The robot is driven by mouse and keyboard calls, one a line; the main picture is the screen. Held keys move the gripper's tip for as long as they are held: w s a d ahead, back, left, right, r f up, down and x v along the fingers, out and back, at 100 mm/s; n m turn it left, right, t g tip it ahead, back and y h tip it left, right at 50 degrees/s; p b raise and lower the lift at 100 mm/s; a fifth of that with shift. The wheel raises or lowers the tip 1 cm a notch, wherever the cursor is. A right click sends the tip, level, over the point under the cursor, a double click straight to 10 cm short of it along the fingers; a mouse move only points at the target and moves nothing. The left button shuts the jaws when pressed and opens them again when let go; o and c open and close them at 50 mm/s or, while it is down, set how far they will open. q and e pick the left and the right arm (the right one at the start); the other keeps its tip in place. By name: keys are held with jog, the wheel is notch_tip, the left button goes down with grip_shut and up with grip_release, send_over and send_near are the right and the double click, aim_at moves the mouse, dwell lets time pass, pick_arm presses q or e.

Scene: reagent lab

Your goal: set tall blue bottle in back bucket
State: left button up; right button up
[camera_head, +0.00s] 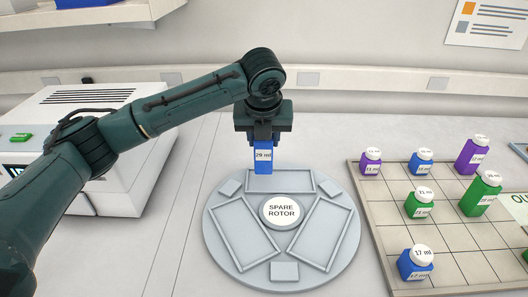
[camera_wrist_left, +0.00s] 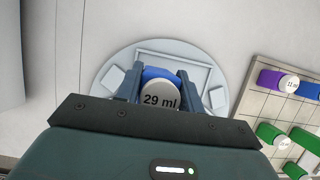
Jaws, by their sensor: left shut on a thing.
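The tall blue bottle (camera_head: 263,160), labelled 29 ml, hangs upright in my left gripper (camera_head: 263,140), which is shut on it. In the left wrist view its white cap (camera_wrist_left: 160,98) shows between the fingers of the left gripper (camera_wrist_left: 158,88). The spare rotor (camera_head: 225,254) is a round grey plate with three rectangular buckets. The back bucket (camera_head: 280,173) is empty as far as I see. The bottle's lower end overlaps the bucket's back edge in the head view; whether it touches is unclear. My right gripper is not in view.
A grid rack (camera_head: 388,234) at the right holds several purple, blue and green bottles. A white machine (camera_head: 110,110) stands at the left behind my arm. The two front buckets (camera_head: 241,230) look empty. The bench between machine and rotor is clear.

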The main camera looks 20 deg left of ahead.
aim_at(264, 151)
pick_arm(q)
jog(key=shift+f, duration=1.9)
jog(key=o, duration=1)
jog(key=shift+f, duration=0.1)
jog(key=v, duration=1.2)
jog(key=shift+w, duration=0.1)
